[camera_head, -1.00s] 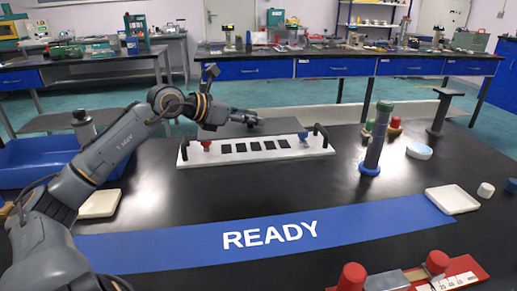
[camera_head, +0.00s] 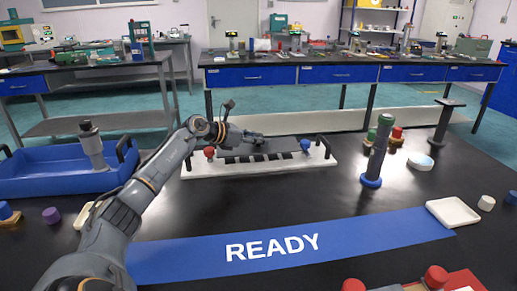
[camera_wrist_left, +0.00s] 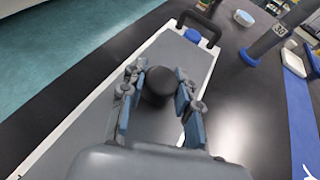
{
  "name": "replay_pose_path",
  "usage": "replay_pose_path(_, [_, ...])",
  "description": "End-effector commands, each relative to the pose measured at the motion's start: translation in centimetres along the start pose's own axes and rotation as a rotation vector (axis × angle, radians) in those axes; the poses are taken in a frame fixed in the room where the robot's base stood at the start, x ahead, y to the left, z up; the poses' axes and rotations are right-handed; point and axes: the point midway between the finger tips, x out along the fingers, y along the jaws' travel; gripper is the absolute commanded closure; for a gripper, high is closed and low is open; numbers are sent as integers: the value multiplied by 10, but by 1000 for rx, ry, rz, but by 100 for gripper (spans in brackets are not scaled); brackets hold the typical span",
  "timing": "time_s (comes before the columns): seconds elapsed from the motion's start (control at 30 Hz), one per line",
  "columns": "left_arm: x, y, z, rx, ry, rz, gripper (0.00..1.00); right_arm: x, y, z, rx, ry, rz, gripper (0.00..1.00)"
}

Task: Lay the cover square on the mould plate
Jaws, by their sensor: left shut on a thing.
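The white mould plate (camera_head: 250,169) lies on the black table with a dark handle (camera_head: 326,146) at its right end, a red pin (camera_head: 209,153) and a blue pin (camera_head: 305,144). Several black squares show along its front part. The grey cover (camera_head: 281,143) is over the plate's rear part; I cannot tell whether it touches. My left gripper (camera_head: 257,136) is over the cover. In the left wrist view, its fingers (camera_wrist_left: 158,92) are shut around the cover's black knob (camera_wrist_left: 157,84). The blue pin (camera_wrist_left: 196,108) shows beside the cover's edge. My right gripper is not in view.
A blue tray (camera_head: 40,188) with a grey cylinder (camera_head: 93,150) stands at left. A tall grey post with a green top (camera_head: 376,150) stands right of the plate. A white tray (camera_head: 453,212) lies at right. The blue READY strip (camera_head: 370,236) in front is clear.

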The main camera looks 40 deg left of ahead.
Motion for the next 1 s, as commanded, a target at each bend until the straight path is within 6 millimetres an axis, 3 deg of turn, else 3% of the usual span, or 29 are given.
replay_pose_path(0.17, [9, 5, -7, -2, -1, -2, 100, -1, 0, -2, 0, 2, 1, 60])
replay_pose_path(0.37, [18, 4, -33, -1, -1, -2, 100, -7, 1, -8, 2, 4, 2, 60])
replay_pose_path(0.77, [19, 5, -35, 1, -1, 0, 100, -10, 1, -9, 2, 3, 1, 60])
replay_pose_path(0.8, [19, 5, -36, 1, 1, -1, 66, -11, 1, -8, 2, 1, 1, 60])
replay_pose_path(0.9, [19, 5, -36, 1, 1, -1, 46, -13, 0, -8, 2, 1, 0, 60])
replay_pose_path(1.0, [19, 5, -36, 1, 1, -1, 46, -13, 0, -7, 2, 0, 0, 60])
